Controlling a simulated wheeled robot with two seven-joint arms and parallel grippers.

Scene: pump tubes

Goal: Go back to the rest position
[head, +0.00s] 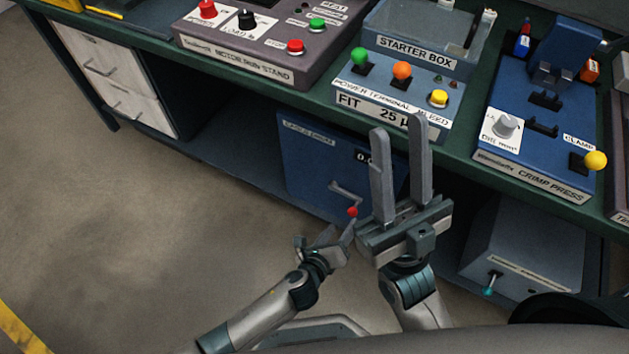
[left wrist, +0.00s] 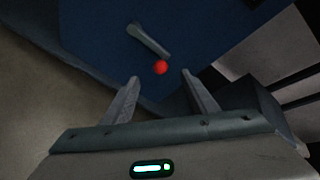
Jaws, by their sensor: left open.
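My left gripper (head: 338,230) is low in front of the workbench, below the bench top. Its two fingers are apart and nothing is between them; they also show in the left wrist view (left wrist: 159,76). The knob shows in the left wrist view (left wrist: 160,67) beyond the gap between the fingers. My right gripper (head: 398,128) points up the picture with two long grey fingers spread apart and empty. It overlaps the cabinet and the bench edge in the head view.
The green bench carries the motor run stand (head: 250,68), the starter box (head: 410,50) and the blue crimp press (head: 540,110). A grey box with a teal-tipped lever (head: 530,250) is under the bench at right. Bare floor (head: 130,220) lies open at left.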

